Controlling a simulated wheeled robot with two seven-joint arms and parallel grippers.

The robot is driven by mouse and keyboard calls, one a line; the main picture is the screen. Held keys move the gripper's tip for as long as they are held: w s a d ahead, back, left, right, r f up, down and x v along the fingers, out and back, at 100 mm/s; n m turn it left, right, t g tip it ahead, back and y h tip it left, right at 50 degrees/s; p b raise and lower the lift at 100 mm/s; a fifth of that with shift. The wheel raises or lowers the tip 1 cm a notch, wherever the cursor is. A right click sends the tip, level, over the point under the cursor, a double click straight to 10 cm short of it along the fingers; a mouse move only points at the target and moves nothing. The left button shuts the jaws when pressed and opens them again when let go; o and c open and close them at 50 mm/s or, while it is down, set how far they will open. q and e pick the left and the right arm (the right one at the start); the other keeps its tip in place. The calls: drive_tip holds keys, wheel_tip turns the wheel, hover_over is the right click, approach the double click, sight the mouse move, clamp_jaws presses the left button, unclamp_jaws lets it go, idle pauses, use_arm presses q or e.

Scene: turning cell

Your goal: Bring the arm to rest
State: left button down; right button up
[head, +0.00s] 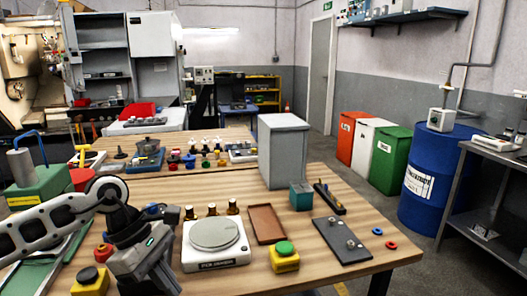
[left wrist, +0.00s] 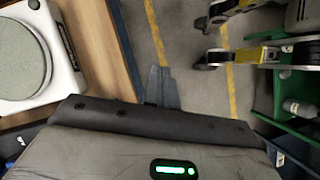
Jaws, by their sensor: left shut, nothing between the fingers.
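My left arm (head: 60,222) comes in from the left over the front left part of the wooden table. Its gripper (head: 168,284) hangs downward at the table's front edge, left of the white scale (head: 215,259). In the left wrist view the gripper's fingers (left wrist: 161,87) are together with nothing between them, above the grey floor beside the table edge. The scale (left wrist: 62,85) also shows there, at the upper left. My right gripper is in neither view.
A yellow box with a black button (head: 90,282) is left of the gripper; one with a green button (head: 284,257) is right of the scale. A brown tray (head: 266,224) and dark plate (head: 330,240) lie farther right. A green wheeled frame (left wrist: 280,95) stands beyond clear floor.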

use_arm(q)
drive_tip(key=s+d+r+n+t+h, duration=0.1)
drive_tip(key=s+d+n+h, duration=0.2)
drive_tip(key=d+n+h, duration=0.5)
drive_tip(key=s+d+r+n+t+h, duration=0.1)
drive_tip(key=s+d+n+h, duration=0.25)
drive_tip(key=d+h, duration=0.45)
drive_tip(key=w+a+f+n+t+y, duration=0.1)
drive_tip(key=a+f+n+t+y, duration=0.2)
drive_tip(key=f+n+t+y, duration=0.8)
drive_tip(key=w+a+r+n+t, duration=0.2)
drive_tip(key=a+n+t, duration=0.15)
drive_tip(key=n, duration=1.55)
drive_tip(key=s+a+f+n+g+y, duration=0.2)
drive_tip(key=s+a+f+n+y, duration=0.1)
drive_tip(key=s+f+n, duration=0.3)
drive_tip(key=s+a+f+n+g+y, duration=0.3)
drive_tip(key=s+a+f+n+y, duration=0.1)
drive_tip(key=f, duration=0.7)
drive_tip(key=s+a+n, duration=0.1)
drive_tip(key=s+n, duration=0.1)
drive_tip(key=s, duration=0.1)
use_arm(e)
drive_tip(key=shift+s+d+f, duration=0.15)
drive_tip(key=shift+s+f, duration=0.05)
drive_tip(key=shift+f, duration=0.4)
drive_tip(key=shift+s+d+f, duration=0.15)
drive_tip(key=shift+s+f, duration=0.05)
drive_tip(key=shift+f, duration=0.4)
